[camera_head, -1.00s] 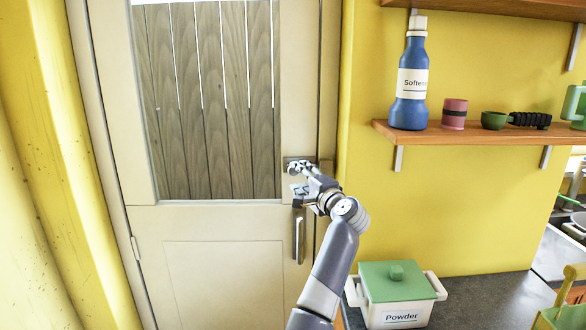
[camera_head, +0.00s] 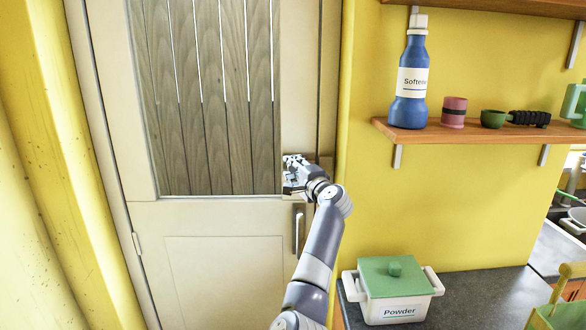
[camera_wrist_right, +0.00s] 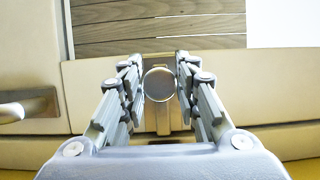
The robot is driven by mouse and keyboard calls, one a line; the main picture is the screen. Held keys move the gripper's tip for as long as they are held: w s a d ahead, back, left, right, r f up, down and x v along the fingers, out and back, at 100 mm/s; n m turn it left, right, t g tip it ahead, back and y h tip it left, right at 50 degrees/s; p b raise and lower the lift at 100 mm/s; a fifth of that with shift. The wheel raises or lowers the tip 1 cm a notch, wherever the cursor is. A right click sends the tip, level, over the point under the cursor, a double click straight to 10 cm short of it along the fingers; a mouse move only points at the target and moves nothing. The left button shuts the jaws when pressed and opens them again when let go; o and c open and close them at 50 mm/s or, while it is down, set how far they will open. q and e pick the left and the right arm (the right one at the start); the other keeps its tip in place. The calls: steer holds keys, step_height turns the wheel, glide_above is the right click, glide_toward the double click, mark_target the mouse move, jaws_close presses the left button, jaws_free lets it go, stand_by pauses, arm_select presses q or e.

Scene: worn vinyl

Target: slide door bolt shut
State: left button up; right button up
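The cream door (camera_head: 225,225) with a slatted wood panel is closed. My right gripper (camera_head: 290,172) is at the door's right edge, above the lever handle (camera_head: 298,230), and hides most of the bolt (camera_head: 326,163). In the right wrist view, the bolt's round metal knob (camera_wrist_right: 159,84) lies between the two fingers of my right gripper (camera_wrist_right: 159,70). Narrow gaps seem to show on both sides of the knob, so the fingers look open around it. The bolt's plate (camera_wrist_right: 150,119) shows behind the knob. My left gripper is not in view.
A wooden shelf (camera_head: 470,134) on the right wall carries a blue softener bottle (camera_head: 410,80), cups and other small things. A white powder box (camera_head: 397,307) with a green lid stands on the dark counter below. Yellow curtain folds hang at the left.

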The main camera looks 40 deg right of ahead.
jaws_close()
steer(key=shift+d, duration=0.1)
steer(key=shift+s+d, duration=0.25)
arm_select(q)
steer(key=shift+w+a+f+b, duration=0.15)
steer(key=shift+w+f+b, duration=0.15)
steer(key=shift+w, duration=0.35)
arm_select(e)
steer(key=shift+s+d, duration=0.95)
steer(key=shift+d, duration=0.15)
steer(key=o, duration=0.7)
jaws_free()
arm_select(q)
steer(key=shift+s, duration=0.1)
arm_select(e)
steer(key=shift+s+d, duration=0.1)
steer(key=shift+d, duration=0.1)
